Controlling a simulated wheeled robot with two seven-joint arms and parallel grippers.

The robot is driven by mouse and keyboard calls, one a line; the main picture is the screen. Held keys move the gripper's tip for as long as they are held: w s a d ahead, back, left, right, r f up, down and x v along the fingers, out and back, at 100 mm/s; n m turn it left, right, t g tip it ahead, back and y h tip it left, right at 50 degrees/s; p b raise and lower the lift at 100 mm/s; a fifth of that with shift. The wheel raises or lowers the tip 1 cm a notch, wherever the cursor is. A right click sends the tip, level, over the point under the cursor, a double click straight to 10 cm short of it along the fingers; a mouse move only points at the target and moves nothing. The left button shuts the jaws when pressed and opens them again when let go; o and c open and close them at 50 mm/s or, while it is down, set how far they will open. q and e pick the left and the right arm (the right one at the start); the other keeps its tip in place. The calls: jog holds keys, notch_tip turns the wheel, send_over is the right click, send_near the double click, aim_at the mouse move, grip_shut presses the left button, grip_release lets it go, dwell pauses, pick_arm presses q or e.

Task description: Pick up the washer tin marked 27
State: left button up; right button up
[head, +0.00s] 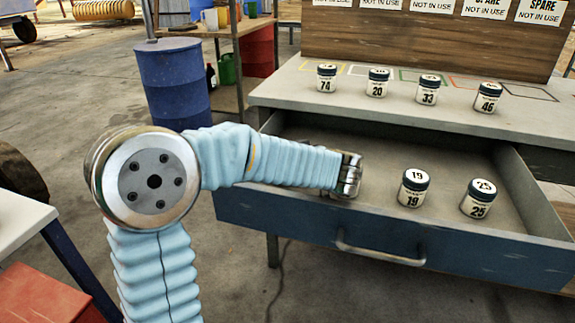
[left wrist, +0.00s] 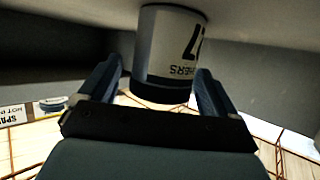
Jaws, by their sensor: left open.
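My left gripper (head: 348,176) reaches into the open drawer from the left. In the left wrist view my left gripper (left wrist: 165,88) is open, its two fingers on either side of a white washer tin (left wrist: 170,48) with a dark lid. That tin appears upside down in this view and its number is only partly readable; a 7 seems to show. In the head view this tin is hidden behind my gripper and arm. The drawer also holds tin 19 (head: 411,190) and tin 25 (head: 476,200), both upright, to the right of my gripper. My right gripper is not in view.
The blue-fronted drawer (head: 300,218) stands open with a front handle. On the bench top (head: 285,93) above it stand tins 74 (head: 326,79), 20 (head: 376,84), 33 (head: 427,90) and 46 (head: 486,99). A blue barrel (head: 172,80) stands left of the bench.

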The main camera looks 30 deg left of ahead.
pick_arm(q)
jog(key=shift+w+a+f, duration=0.2)
jog(key=shift+w+a, duration=0.05)
jog(key=shift+a, duration=0.2)
jog(key=c, duration=1.2)
jog(key=shift+r, duration=0.1)
